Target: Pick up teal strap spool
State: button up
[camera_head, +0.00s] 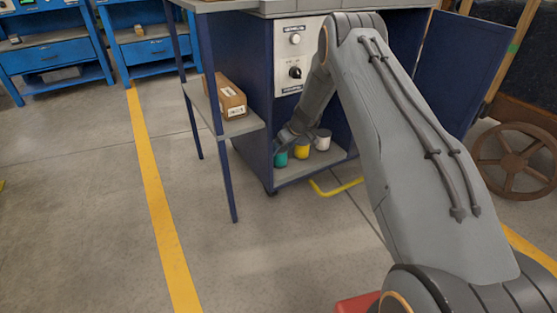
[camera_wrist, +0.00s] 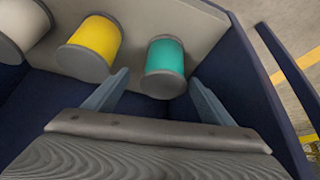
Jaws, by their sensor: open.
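The teal strap spool (camera_wrist: 166,58) has grey end discs and stands on the cabinet's bottom shelf. In the head view the teal spool (camera_head: 281,159) shows partly, low in the cabinet, with my gripper close to it. My gripper (camera_wrist: 160,78) is open and empty in the wrist view. Its two fingers point toward the teal spool, one on each side of its near end. I cannot tell whether the spool's near end is between the fingertips or just beyond them. In the head view the fingers are too small to make out.
A yellow spool (camera_wrist: 94,42) stands left of the teal one, close to the left finger, and a white spool (camera_wrist: 22,26) is farther left. The dark blue cabinet wall (camera_wrist: 236,75) is close on the right. A cardboard box (camera_head: 227,97) sits on the side shelf (camera_head: 245,126).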

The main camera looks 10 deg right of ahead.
jog(key=shift+a+b+x, duration=0.15)
jog(key=shift+b+x, duration=0.7)
jog(key=shift+x, duration=0.65)
jog(key=shift+a+b+x, duration=0.1)
jog(key=shift+b+x, duration=0.7)
jog(key=shift+x, duration=0.7)
jog(key=shift+s+r, duration=0.1)
jog(key=shift+c, duration=0.3)
jog(key=c, duration=1.3)
jog(key=shift+o, duration=0.2)
